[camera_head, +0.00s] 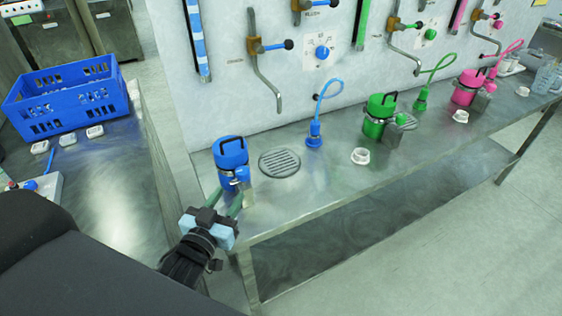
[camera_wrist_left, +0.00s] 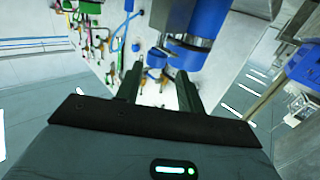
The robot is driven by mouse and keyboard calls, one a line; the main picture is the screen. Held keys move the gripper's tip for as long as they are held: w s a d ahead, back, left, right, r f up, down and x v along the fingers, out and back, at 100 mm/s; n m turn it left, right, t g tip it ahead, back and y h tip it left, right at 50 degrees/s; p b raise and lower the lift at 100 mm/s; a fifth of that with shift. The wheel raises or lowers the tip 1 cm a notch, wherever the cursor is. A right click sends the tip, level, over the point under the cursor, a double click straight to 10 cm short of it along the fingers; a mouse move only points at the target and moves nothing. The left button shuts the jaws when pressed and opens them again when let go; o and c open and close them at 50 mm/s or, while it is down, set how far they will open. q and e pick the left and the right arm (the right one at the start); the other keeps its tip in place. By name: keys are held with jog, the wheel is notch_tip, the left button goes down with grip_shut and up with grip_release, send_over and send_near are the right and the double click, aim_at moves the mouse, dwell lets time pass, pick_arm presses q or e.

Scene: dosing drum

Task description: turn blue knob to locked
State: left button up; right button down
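A round blue knob (camera_head: 322,52) sits on a white labelled dial plate on the wall panel. Its label is too small to read. A blue drum (camera_head: 230,153) with a dark handle stands upright at the bench's left end, with a small blue fitting (camera_head: 242,174) low on its front. My left gripper (camera_head: 232,197) is just in front of this drum, well below the wall knob. In the left wrist view its fingers (camera_wrist_left: 160,92) are apart, with small blue and brass parts showing beyond them. The blue drum (camera_wrist_left: 205,28) is at upper right there. My right gripper is not in view.
Blue-handled taps (camera_head: 270,47) hang on the wall. A round drain (camera_head: 279,162) and a blue hose fitting (camera_head: 314,132) are right of the drum. Green (camera_head: 379,113) and pink (camera_head: 467,86) drums stand farther right. A blue crate (camera_head: 66,98) sits on the left table.

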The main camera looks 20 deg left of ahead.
aim_at(239, 176)
pick_arm(q)
jog(key=shift+w+d+r, duration=0.15)
jog(key=shift+w+r, duration=0.25)
jog(key=shift+r, duration=0.2)
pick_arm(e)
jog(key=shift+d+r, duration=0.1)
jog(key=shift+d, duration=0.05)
